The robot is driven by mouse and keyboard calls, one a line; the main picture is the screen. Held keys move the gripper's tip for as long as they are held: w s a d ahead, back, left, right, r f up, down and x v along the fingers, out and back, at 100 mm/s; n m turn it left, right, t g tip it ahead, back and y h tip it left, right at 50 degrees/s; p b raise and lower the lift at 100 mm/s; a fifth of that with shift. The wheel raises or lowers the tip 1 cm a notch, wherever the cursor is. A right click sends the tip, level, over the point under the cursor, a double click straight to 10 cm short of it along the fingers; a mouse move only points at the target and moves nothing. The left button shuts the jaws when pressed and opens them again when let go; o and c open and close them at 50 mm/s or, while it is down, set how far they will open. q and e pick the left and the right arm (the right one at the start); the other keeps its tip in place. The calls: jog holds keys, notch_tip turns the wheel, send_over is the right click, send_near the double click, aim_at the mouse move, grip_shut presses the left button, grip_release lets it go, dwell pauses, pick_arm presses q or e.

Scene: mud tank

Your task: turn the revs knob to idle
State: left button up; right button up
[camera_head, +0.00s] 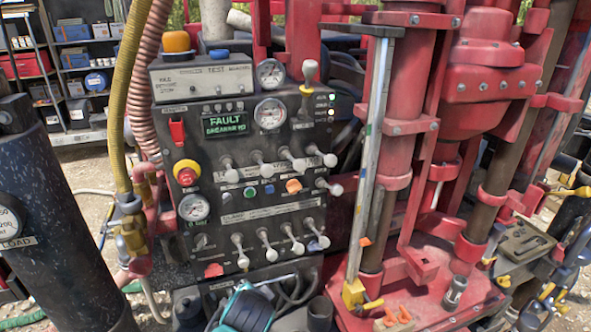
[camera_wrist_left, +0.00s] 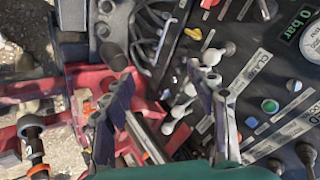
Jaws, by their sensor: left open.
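The black control panel (camera_head: 240,150) stands in the middle of the head view, with rows of white-tipped levers and several small buttons. I cannot read a "revs" or "idle" label, so I cannot tell which control is the revs knob. An orange knob (camera_head: 293,186) sits mid-panel, right of a green and a blue button. My left gripper (camera_wrist_left: 165,88) is open, its two fingers apart with nothing held between them. In the wrist view the panel's levers and buttons lie behind and right of the fingers. A teal part of my left arm shows at the head view's bottom edge.
A red emergency button (camera_head: 186,173) is on the panel's left. Red drill-rig columns (camera_head: 400,120) stand close on the right. A black cylinder (camera_head: 55,220) with a gauge is at left, hoses (camera_head: 130,90) beside the panel. A shelf (camera_head: 45,60) is behind.

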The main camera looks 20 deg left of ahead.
pick_arm(q)
jog(key=w+a+r+m+t+y, duration=0.1)
jog(key=w+r+m+y, duration=0.2)
jog(key=w, duration=0.4)
jog(key=m+t+y, duration=0.4)
jog(key=m+t, duration=0.2)
jog(key=m, duration=1)
send_near(296, 192)
jog(key=x, duration=1)
jog(key=shift+w+f, duration=0.1)
jog(key=shift+w, duration=0.25)
jog(key=c, duration=1.2)
